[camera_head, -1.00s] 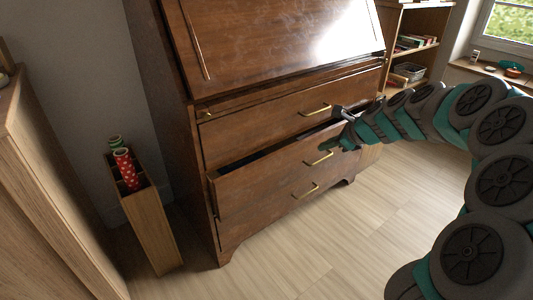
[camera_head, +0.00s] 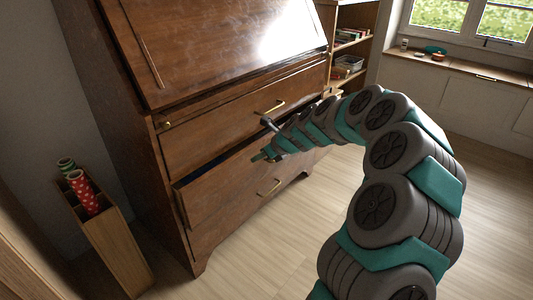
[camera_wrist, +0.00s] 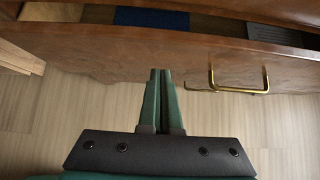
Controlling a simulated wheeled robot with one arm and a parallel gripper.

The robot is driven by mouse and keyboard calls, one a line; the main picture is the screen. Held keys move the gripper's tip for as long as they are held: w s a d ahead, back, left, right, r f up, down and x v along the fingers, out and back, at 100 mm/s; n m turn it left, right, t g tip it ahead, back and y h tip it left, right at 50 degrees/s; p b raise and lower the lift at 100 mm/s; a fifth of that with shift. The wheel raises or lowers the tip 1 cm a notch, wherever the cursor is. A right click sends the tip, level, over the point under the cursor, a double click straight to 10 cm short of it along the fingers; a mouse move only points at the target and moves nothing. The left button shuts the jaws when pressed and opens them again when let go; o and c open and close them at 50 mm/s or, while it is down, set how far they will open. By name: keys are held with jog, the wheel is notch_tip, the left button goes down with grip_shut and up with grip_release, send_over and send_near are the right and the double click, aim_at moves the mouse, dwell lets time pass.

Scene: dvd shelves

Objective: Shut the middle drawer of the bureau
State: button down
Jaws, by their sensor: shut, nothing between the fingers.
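The bureau (camera_head: 215,120) is dark brown wood with a slanted lid and brass handles. Its middle drawer (camera_head: 208,192) stands partly pulled out, with a dark gap above its front. In the wrist view I look down on the middle drawer's front (camera_wrist: 100,48), its brass handle (camera_wrist: 239,90) to the right. Blue and grey things lie inside it. My gripper (camera_head: 257,157) is shut and empty at the drawer front. In the wrist view its fingertips (camera_wrist: 160,71) point at the front, left of the handle; I cannot tell whether they touch.
A narrow wooden holder (camera_head: 117,245) with red and green rolls (camera_head: 83,190) stands left of the bureau. A bookshelf (camera_head: 352,50) is behind to the right. A windowsill counter (camera_head: 470,68) lies at the far right. The floor (camera_head: 300,225) before the bureau is clear.

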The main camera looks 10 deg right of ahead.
aim_at(241, 151)
jog(key=w+a, duration=0.2)
jog(key=shift+w+r, duration=0.2)
jog(key=shift+w, duration=0.2)
jog(key=shift+w+a, duration=0.15)
jog(key=p, duration=0.1)
jog(key=w+a+p, duration=0.1)
jog(key=shift+w+a+r+p, duration=0.1)
jog(key=shift+w+p, duration=0.15)
jog(key=shift+p, duration=0.1)
jog(key=shift+w+a, duration=0.1)
jog(key=shift+w, duration=0.1)
